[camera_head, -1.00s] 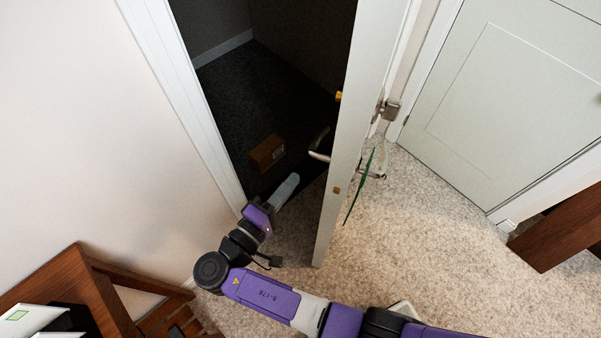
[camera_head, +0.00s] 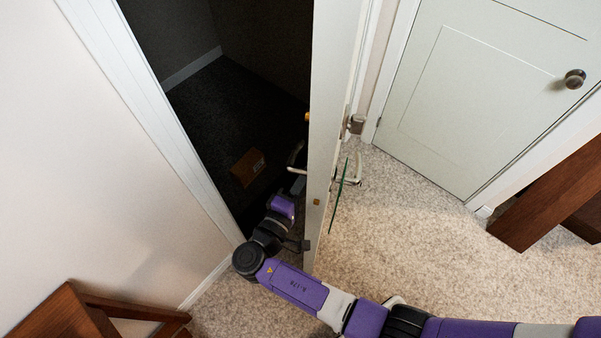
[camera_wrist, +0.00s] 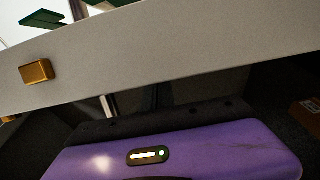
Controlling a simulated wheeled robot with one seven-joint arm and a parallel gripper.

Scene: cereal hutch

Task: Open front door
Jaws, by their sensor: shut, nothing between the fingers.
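The front door (camera_head: 325,110) stands partly open, seen almost edge-on in the head view. It has lever handles on both faces; the inner-side lever (camera_head: 296,170) is on its left face, and brass latch parts (camera_head: 316,202) show on its edge. My gripper (camera_head: 297,186) is shut and empty, reaching through the doorway on the left side of the door, close to that face. Whether it touches the door I cannot tell. In the wrist view the door's pale edge (camera_wrist: 180,50) with a brass latch (camera_wrist: 37,71) crosses above my purple wrist; the fingertips are mostly hidden.
A cardboard box (camera_head: 247,167) lies on the dark floor beyond the doorway. A second, closed door (camera_head: 480,90) is at the right, with brown wooden furniture (camera_head: 550,205) nearby. A wooden piece (camera_head: 65,315) stands at lower left. Carpet (camera_head: 400,240) right of the door is clear.

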